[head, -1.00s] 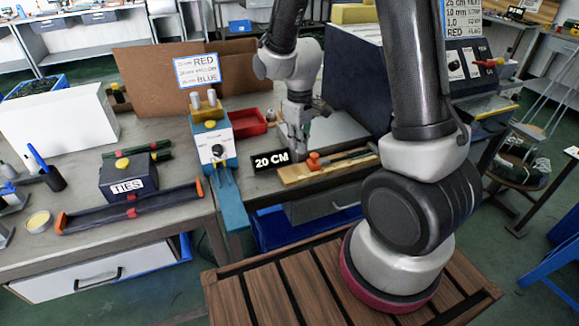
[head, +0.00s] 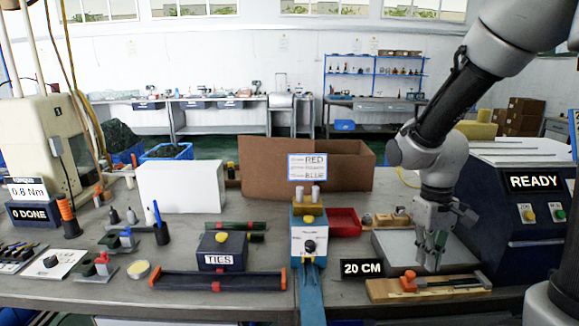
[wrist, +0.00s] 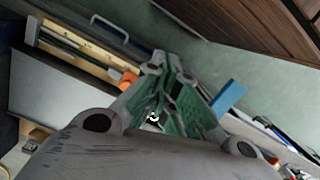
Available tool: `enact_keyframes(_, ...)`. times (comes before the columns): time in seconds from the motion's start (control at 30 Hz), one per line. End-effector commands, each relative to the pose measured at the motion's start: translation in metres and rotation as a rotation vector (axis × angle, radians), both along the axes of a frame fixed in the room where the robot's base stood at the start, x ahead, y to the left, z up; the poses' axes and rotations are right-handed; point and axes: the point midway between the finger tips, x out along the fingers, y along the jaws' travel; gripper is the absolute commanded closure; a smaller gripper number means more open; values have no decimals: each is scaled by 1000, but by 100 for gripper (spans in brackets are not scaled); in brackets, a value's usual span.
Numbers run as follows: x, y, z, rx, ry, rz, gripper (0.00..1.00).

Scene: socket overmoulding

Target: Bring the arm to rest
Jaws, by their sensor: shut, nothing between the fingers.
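My gripper (head: 431,262) hangs fingers-down at the right of the bench in the head view, above the grey plate and just behind the wooden cutting board with an orange stop (head: 430,288). Its fingers are shut with nothing held. In the wrist view my gripper (wrist: 168,75) shows its green-padded fingers close together, with the wooden board (wrist: 75,50) and its orange piece (wrist: 122,77) beyond them. My arm reaches in from the upper right of the head view, bent at the elbow.
A "20 CM" sign (head: 362,268) and a blue machine (head: 309,238) stand left of my gripper. A dark blue machine reading "READY" (head: 525,215) stands close on the right. A TIES box (head: 222,250) is further left.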

Motion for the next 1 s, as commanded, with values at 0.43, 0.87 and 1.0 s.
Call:
enact_keyframes(0.43, -88, -43, 129, 45, -361, -217, 100)
enact_keyframes(0.87, -101, -53, 158, 56, -513, -260, 100)
enact_keyframes(1.0, -101, -53, 158, 56, -513, -259, 100)
